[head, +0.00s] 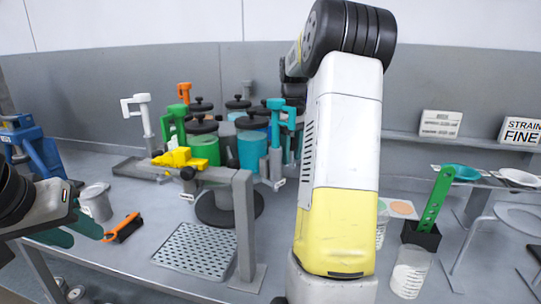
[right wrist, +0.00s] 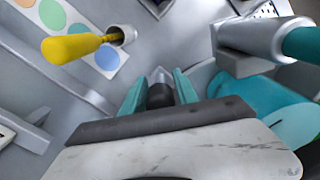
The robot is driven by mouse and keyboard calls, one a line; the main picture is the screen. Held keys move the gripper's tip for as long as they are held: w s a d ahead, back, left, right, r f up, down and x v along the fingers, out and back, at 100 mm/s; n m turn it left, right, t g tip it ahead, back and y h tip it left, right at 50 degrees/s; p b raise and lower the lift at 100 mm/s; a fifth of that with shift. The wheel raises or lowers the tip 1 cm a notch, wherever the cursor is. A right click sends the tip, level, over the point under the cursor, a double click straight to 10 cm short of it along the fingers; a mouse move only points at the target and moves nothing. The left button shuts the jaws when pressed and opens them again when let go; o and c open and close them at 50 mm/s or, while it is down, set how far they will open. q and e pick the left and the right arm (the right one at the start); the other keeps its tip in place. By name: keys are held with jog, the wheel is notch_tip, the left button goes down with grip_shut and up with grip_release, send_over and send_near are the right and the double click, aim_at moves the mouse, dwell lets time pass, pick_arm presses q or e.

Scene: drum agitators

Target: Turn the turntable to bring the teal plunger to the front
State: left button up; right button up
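The teal plunger (head: 281,114) stands upright at the right side of the cluster of drums, its bent handle on top. A teal drum (head: 251,150) and a green drum (head: 205,149) with black lids stand to its left. The turntable under them is mostly hidden. My right arm fills the middle of the head view, and its gripper is hidden there. In the right wrist view my right gripper (right wrist: 159,92) has its teal fingers apart, with a dark post-like part between them; contact is unclear. My left gripper (head: 72,232) hangs at the left, away from the drums; its opening is unclear.
A yellow handle (head: 178,158) lies on a grey bar frame in front of the drums. White (head: 141,103), orange (head: 184,92) and green (head: 174,115) plungers stand left and behind. A perforated tray (head: 195,250), an orange-handled brush (head: 122,228) and a metal cup (head: 96,203) lie in front.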

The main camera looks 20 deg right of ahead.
jog(key=shift+f, duration=0.3)
grip_shut()
jog(key=shift+r, duration=0.1)
dwell(1.2)
